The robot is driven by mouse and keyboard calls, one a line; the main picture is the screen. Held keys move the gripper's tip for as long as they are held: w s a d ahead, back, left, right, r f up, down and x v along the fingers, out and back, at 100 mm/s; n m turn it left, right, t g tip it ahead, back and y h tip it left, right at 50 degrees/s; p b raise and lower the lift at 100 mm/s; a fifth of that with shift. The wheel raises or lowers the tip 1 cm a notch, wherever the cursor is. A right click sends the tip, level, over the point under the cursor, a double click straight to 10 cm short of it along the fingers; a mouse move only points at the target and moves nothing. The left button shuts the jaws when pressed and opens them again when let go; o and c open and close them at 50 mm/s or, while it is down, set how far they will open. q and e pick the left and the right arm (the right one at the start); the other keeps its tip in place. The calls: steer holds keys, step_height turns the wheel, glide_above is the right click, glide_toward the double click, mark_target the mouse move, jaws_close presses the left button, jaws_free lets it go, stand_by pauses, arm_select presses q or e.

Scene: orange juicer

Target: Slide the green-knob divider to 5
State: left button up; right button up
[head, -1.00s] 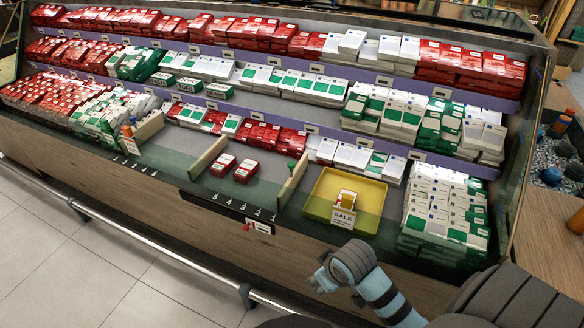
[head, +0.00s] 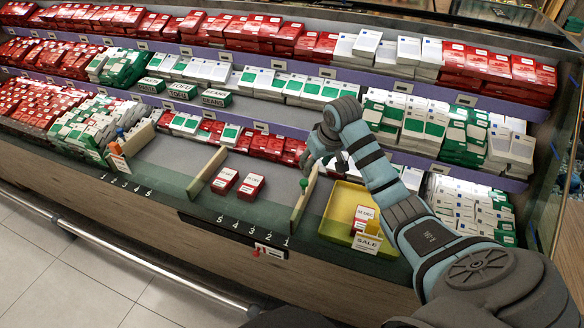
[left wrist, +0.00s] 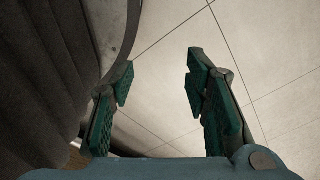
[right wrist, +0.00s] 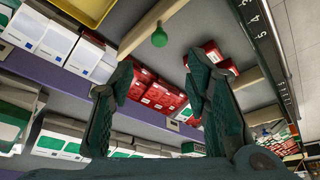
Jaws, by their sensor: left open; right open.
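The wooden divider (head: 304,203) with a green knob (head: 304,183) stands just left of the yellow tray, its front end near the 1 on the number scale (head: 245,228). The scale reads 5 to 1 from left to right. My right gripper (head: 310,168) is open and empty, just above and behind the knob. In the right wrist view the green knob (right wrist: 158,39) shows beyond the open fingertips (right wrist: 160,72), roughly between them, with no contact visible. My left gripper (left wrist: 161,65) is open and empty, over the floor and outside the head view.
Two red packs (head: 237,184) stand left of the green-knob divider. A second wooden divider (head: 208,172) is farther left. The yellow tray (head: 340,207) with a SALE sign (head: 367,243) sits on the right. Rows of red packs (head: 275,145) stand behind the dividers.

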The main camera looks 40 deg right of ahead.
steer(key=w, duration=0.2)
steer(key=b, duration=0.3)
glide_toward(304, 182)
steer(key=f, duration=0.1)
steer(key=b+x, duration=0.2)
steer(key=x, duration=0.5)
steer(key=shift+w+d, duration=0.15)
steer(key=shift+w+f+b, duration=0.2)
steer(key=shift+f+b, duration=0.1)
steer(key=shift+b, duration=0.1)
arm_select(q)
step_height(304, 182, down, 6)
steer(key=shift+w+r, duration=0.1)
steer(key=shift+r, duration=0.1)
arm_select(e)
steer(key=shift+r, duration=0.1)
steer(key=shift+c, duration=0.6)
arm_select(q)
steer(key=shift+s, duration=0.2)
arm_select(e)
jaws_close()
